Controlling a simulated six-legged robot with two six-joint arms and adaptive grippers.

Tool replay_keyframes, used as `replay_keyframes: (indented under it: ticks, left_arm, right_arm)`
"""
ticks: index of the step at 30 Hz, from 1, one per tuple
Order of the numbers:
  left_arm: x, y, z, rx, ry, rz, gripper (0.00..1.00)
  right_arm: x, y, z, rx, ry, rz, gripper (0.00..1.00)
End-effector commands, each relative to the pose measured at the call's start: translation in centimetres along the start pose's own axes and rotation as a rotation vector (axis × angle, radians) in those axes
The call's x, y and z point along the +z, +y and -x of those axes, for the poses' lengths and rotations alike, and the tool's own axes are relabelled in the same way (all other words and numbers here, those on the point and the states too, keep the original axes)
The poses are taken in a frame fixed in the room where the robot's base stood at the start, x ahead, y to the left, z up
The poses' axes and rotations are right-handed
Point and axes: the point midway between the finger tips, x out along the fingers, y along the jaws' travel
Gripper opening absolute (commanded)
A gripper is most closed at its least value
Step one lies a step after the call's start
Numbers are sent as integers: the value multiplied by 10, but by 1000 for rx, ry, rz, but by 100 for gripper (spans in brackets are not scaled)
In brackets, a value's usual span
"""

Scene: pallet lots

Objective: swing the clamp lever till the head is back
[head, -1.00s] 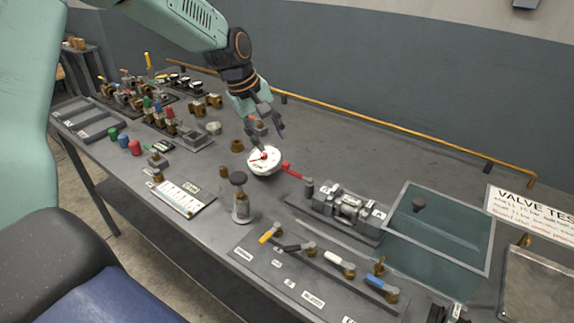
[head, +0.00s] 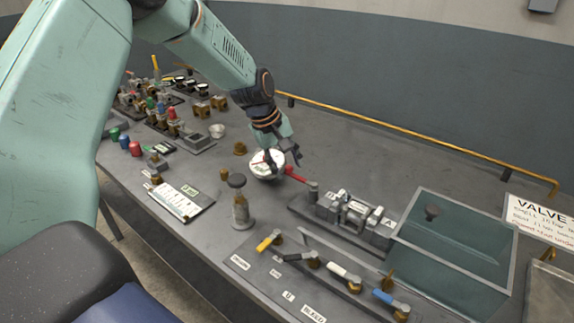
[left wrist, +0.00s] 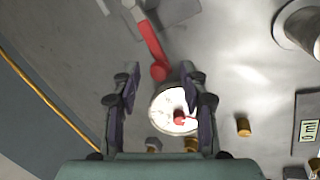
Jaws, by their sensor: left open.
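The red clamp lever (head: 297,175) sticks out to the left from the grey clamp fixture (head: 350,216), which carries light blocks, one marked A. My left gripper (head: 284,162) is open and low at the lever's free end. In the left wrist view, the red lever (left wrist: 150,42) runs down to a rounded end between the two spread fingers of my left gripper (left wrist: 160,80). Neither finger visibly touches it. I cannot tell the clamp head's exact position. My right gripper is not in view.
A white round gauge (head: 262,166) stands beside the lever, partly behind my fingers. A dark-topped post (head: 240,205) stands in front. A glass-walled tank (head: 455,245) is at right, and a panel of coloured valve handles (head: 300,262) lies in front. Bare bench lies behind the clamp.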

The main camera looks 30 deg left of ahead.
Motion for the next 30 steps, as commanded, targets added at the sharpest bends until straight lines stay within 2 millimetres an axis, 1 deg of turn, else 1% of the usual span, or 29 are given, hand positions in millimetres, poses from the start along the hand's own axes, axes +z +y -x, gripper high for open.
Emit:
replay_keyframes:
  ticks: [8, 23, 30]
  left_arm:
    - [-1, 2, -1, 1, 0, 0, 43]
    - [-2, 3, -1, 2, 2, 0, 0]
    - [-1, 3, -1, 2, 2, 1, 0]
  right_arm:
    - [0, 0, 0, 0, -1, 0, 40]
    - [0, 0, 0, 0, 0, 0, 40]
    - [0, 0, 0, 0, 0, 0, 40]
